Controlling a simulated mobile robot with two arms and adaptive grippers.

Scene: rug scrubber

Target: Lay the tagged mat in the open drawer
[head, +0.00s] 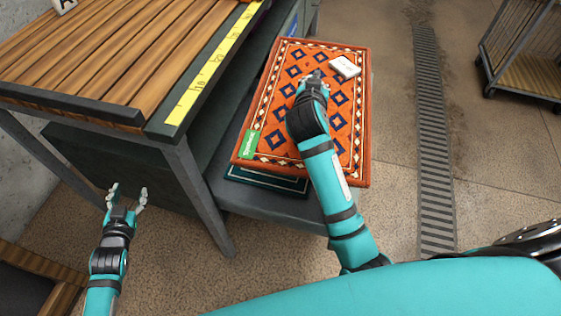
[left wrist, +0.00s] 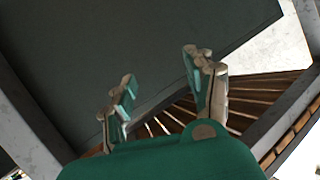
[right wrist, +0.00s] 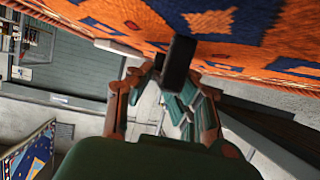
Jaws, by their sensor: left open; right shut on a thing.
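An orange patterned mat (head: 345,130) with a green label (head: 250,144) lies on top of a dark green mat (head: 265,179); a small white card (head: 345,66) is on its far part. Both lie over a low grey surface (head: 270,205) beside the bench; I cannot tell whether this is the open drawer. My right gripper (head: 315,75) is over the orange mat's far half. In the right wrist view, it (right wrist: 165,78) is shut on a small dark block (right wrist: 178,62) against the orange mat (right wrist: 240,30). My left gripper (head: 128,190) is open and empty, left of the bench leg.
A wooden-topped bench (head: 120,60) with a yellow ruler strip (head: 215,65) along its edge stands at left. Its metal leg (head: 200,195) is between my left gripper and the mats. A floor grate (head: 432,130) and a wheeled cart (head: 525,70) are at right, with open floor between.

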